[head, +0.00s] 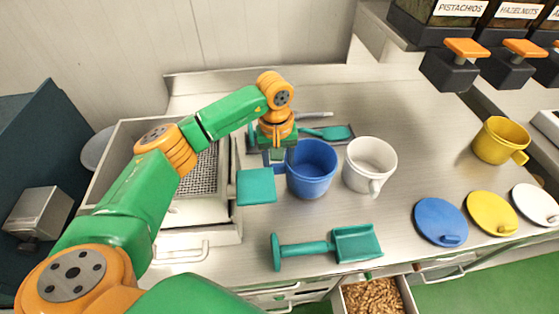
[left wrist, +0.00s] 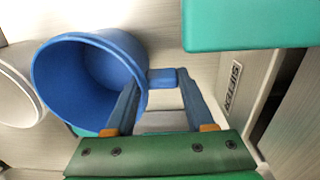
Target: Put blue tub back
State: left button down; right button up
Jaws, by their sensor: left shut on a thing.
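The blue tub (head: 314,172) is upright and empty, near the middle of the steel counter, just left of the white tub (head: 371,160). My left gripper (head: 277,155) is at its left side, shut on its handle. In the left wrist view the blue tub (left wrist: 85,85) opens toward the camera, and its short handle (left wrist: 163,77) lies between the two fingertips (left wrist: 158,85). I cannot tell whether its base touches the counter. A blue round lid (head: 440,222) lies flat at the right. My right gripper is not in view.
A flat teal piece (head: 256,187) is close left of the tub. A teal scoop (head: 357,243) lies in front, another (head: 328,133) behind. A mesh-bottomed steel box (head: 133,130) stands left. Yellow tub (head: 499,140), yellow lid (head: 491,213) and white lid (head: 535,204) are right. Dispensers (head: 463,62) overhang back right.

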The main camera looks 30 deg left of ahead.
pick_arm(q)
jog(key=shift+f, duration=0.3)
jog(key=shift+w+d+f+b, duration=0.1)
jog(key=shift+f+b, duration=0.2)
jog(key=shift+f, duration=0.1)
jog(key=shift+c, duration=1.3)
grip_release()
jog(key=shift+r, duration=0.5)
notch_tip(320, 180, up, 12)
jog(key=b, duration=0.2)
jog(key=shift+s+f, duration=0.25)
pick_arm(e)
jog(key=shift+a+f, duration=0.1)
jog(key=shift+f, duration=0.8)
